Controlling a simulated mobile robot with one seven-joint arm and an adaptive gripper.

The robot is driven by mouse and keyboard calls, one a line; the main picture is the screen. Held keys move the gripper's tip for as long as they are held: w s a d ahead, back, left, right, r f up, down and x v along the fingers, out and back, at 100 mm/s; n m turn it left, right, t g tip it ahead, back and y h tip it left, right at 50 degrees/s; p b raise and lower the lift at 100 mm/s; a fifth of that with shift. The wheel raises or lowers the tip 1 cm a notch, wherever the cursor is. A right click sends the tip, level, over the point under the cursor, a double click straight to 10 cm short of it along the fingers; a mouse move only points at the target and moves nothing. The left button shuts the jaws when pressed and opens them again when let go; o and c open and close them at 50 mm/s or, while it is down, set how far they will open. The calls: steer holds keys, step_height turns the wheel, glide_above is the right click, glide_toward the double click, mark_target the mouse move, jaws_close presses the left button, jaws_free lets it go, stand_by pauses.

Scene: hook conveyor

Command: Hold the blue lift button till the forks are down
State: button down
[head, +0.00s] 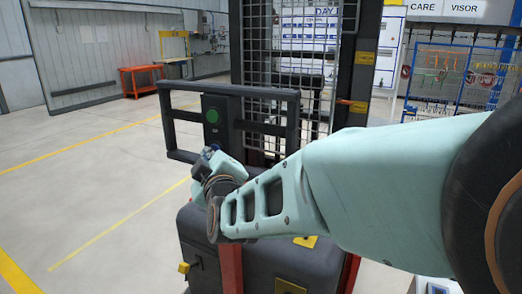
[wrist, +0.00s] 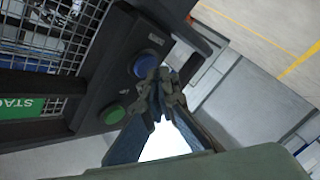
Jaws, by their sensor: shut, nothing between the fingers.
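The blue lift button (wrist: 148,63) sits on a dark control panel in the wrist view, beside a green button (wrist: 112,113). My gripper (wrist: 163,76) is shut and empty. Its fingertips are at the lower right edge of the blue button and overlap it in the picture; I cannot tell whether they press it. In the head view my gripper (head: 211,153) is at the panel (head: 213,102), below the green button (head: 212,116), and largely covers the blue button's place. The forks are not visible in either view.
The lift truck has a dark handle frame (head: 180,128), a mesh guard (head: 258,50), a mast (head: 355,70) and a dark body (head: 200,235). An orange table (head: 142,80) stands far left. A tool rack (head: 460,80) is at the right. The floor at left is clear.

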steer(key=shift+w+d, duration=0.25)
steer(key=shift+w, duration=0.2)
stand_by(3.6)
steer(key=shift+s, duration=0.1)
steer(key=shift+s+a, duration=0.35)
steer(key=shift+s, duration=0.35)
steer(key=shift+s+a+r+p, duration=0.1)
steer(key=shift+s+a+p, duration=0.25)
steer(key=shift+s, duration=0.45)
steer(key=shift+s+a+f+p, duration=0.1)
steer(key=shift+s+a+p, duration=0.2)
steer(key=shift+s, duration=0.5)
steer(key=shift+s+a+r+p, duration=0.1)
steer(key=shift+s+a+p, duration=0.25)
steer(key=shift+s, duration=0.45)
